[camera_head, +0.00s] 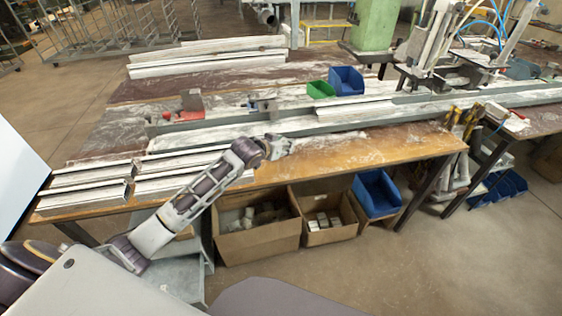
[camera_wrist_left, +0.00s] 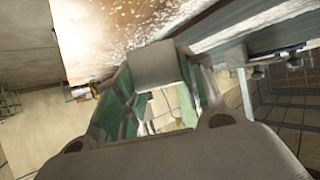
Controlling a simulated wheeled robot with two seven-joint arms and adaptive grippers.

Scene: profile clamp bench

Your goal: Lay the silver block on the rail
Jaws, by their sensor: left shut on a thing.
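My left arm reaches in from the lower left in the head view. Its gripper (camera_head: 280,147) is over the front part of the wooden bench, in front of the long grey rail (camera_head: 235,131). In the left wrist view the two fingers of my left gripper (camera_wrist_left: 153,70) are shut on the silver block (camera_wrist_left: 153,61), a plain grey piece held across the fingertips. In the head view the block is too small and too merged with the gripper to make out. The rail runs along the bench, and the gripper looks apart from it. My right gripper is not in view.
Blue (camera_head: 346,80) and green (camera_head: 321,89) bins stand further back. Profiles (camera_head: 90,188) lie at the bench's left end. Cardboard boxes (camera_head: 257,238) sit below the front edge. The bench front right of my gripper is clear.

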